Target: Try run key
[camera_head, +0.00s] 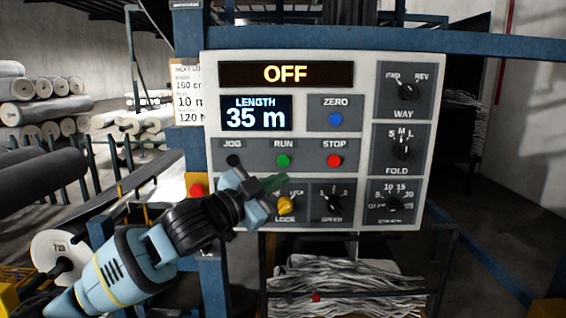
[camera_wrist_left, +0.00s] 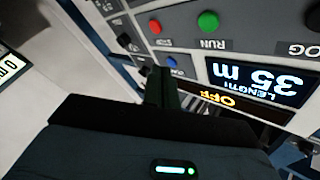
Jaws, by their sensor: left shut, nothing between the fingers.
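The green RUN button (camera_head: 283,160) sits between the black JOG button (camera_head: 233,161) and the red STOP button (camera_head: 334,160) on the white control panel (camera_head: 362,75). The top display (camera_head: 285,74) reads OFF. My left gripper (camera_head: 278,182) is shut and empty, its tips just below RUN in the head view. In the left wrist view the panel appears upside down, with the green button (camera_wrist_left: 208,22) up and right of my fingers (camera_wrist_left: 160,78). Contact with the button is not visible. My right gripper is not in view.
The yellow LOCK knob (camera_head: 286,205) is close below my left gripper, partly beside it. The LENGTH display (camera_head: 256,113) reads 35 m. The blue ZERO button (camera_head: 335,119) is above STOP. A red button on a yellow box (camera_head: 196,190) stands left of the panel.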

